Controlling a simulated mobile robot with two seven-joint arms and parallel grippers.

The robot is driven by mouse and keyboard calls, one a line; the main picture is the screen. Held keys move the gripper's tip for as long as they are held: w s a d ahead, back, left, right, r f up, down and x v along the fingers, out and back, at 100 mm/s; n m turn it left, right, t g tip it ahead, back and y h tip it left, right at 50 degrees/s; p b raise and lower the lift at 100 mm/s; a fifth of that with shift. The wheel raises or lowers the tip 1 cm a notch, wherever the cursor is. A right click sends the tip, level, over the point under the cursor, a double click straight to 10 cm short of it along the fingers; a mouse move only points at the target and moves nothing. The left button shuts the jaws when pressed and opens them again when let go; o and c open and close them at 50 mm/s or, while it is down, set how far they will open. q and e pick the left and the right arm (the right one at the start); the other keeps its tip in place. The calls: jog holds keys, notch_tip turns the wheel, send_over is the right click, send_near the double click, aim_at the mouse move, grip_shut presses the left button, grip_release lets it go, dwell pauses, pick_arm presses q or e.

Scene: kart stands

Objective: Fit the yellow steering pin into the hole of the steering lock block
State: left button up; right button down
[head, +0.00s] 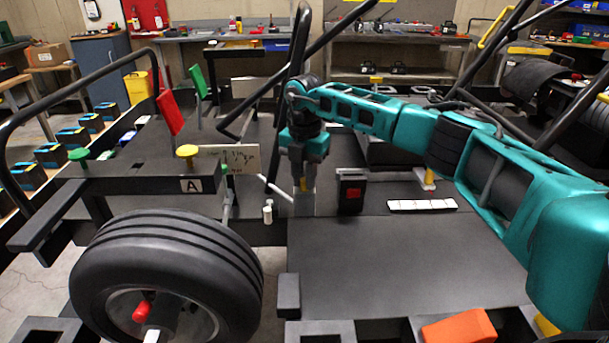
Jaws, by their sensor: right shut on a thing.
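My right gripper (303,172) points straight down near the middle of the head view. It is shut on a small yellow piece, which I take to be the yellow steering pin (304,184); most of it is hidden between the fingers. Directly below is a grey block (304,206), which looks like the steering lock block. The pin's lower end is at or just above the block's top. I cannot tell whether it is in the hole, which does not show. My left gripper is not in view.
A black block with a red face (352,193) stands close right of the grey block. A small white post (268,212) is to its left. A yellow-topped knob (187,152) sits on the beam marked A. A large tyre (165,270) fills the lower left. The front floor panel (400,260) is clear.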

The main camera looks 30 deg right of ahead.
jog(key=c, duration=0.9)
grip_release()
jog(key=shift+r, duration=0.1)
notch_tip(320, 180, up, 13)
jog(key=shift+f, duration=0.2)
jog(key=shift+s, duration=0.1)
